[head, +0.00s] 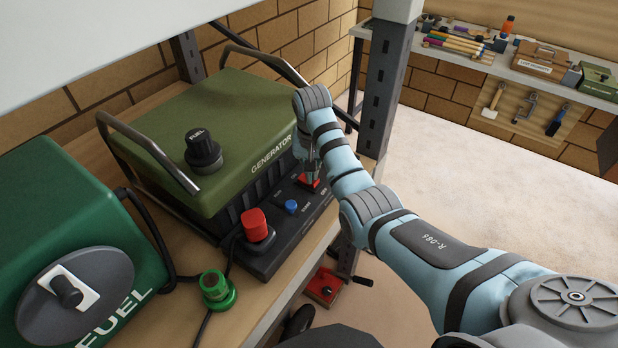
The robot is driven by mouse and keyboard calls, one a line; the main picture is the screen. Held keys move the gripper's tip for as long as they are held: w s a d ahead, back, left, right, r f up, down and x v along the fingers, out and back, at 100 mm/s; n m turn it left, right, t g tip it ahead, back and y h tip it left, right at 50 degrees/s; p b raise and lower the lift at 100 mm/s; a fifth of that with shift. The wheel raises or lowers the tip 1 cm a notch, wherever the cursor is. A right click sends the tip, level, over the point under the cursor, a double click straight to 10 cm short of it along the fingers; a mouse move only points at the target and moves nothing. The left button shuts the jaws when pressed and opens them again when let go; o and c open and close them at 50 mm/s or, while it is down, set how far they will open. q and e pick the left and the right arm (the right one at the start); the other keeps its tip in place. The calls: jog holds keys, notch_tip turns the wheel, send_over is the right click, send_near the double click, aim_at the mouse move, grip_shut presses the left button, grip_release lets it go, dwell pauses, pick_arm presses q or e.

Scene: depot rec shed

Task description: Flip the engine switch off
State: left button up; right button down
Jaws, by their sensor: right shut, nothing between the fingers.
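The green generator (240,115) stands on a wooden shelf, with a dark control panel (285,222) along its front. A red switch (309,183) sits at the right end of this panel, most likely the engine switch; whether it is on or off cannot be made out. My right gripper (310,176) points down over the red switch, shut and empty, its tips at or just above it; contact cannot be told. My left gripper is not in view.
On the panel are a blue button (291,206) and a red plug (256,226). A green fuel can (60,215) and a green fitting (217,291) are at left. A dark post (386,85) rises right of the generator. Carpet beyond is clear.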

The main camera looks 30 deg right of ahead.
jog(key=shift+f, duration=0.45)
jog(key=shift+r, duration=0.25)
jog(key=shift+r+p, duration=0.35)
jog(key=shift+r, duration=2.9)
jog(key=shift+s+d, duration=0.1)
